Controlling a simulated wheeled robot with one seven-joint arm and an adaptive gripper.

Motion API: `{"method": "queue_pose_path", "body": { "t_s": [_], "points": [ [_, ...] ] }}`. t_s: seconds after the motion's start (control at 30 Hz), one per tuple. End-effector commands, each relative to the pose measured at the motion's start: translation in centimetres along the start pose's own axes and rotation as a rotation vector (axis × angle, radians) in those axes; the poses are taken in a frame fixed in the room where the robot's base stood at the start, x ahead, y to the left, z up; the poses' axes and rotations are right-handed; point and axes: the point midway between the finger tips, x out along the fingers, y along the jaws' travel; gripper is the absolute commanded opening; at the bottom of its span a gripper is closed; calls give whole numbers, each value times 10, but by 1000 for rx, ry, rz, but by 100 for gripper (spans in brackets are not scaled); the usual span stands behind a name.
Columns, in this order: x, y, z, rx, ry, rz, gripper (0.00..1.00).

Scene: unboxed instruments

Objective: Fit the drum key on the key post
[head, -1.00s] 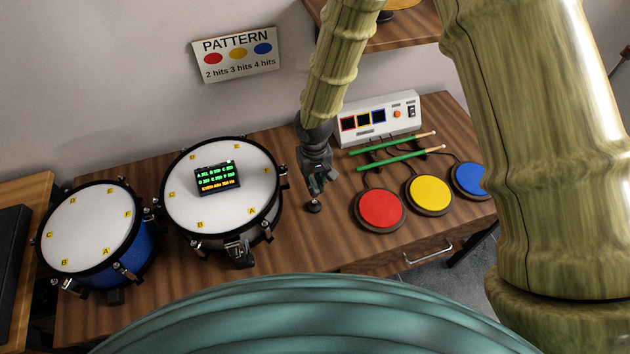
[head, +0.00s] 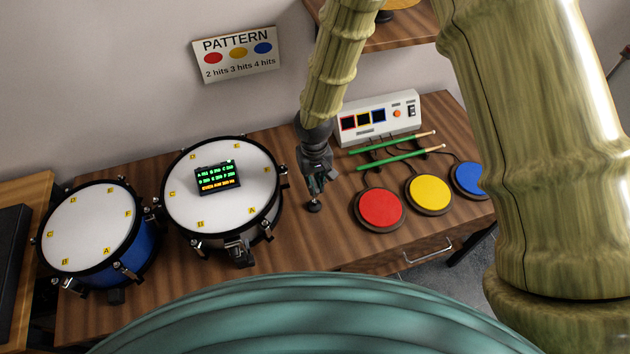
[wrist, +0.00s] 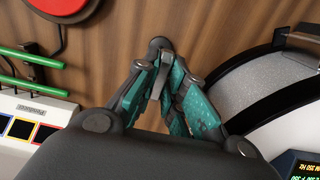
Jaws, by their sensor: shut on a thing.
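My gripper (head: 316,187) points down at the table between the right-hand drum and the red pad. In the wrist view its teal fingers (wrist: 164,88) are closed on a small grey metal piece, the drum key (wrist: 157,78). The key post, a small black round base (head: 314,207), stands on the table right below the fingertips. In the wrist view a dark rounded top (wrist: 160,44) shows at the key's far end. The fingers hide the join, so I cannot tell whether the key is seated on the post.
A drum with a small display (head: 217,178) stands close on the left, a blue drum (head: 95,225) further left. Red (head: 380,209), yellow (head: 428,193) and blue (head: 469,179) pads lie right. Green drumsticks (head: 400,158) and a white control box (head: 378,118) are behind. Bare wood lies in front.

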Motion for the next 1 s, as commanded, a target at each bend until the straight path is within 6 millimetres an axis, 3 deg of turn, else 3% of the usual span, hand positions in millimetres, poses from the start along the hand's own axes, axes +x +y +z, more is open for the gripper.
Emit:
{"method": "queue_pose_path", "body": {
  "t_s": [1.0],
  "points": [
    [14, 0, 0, 0, 0, 0, 0]
  ]
}}
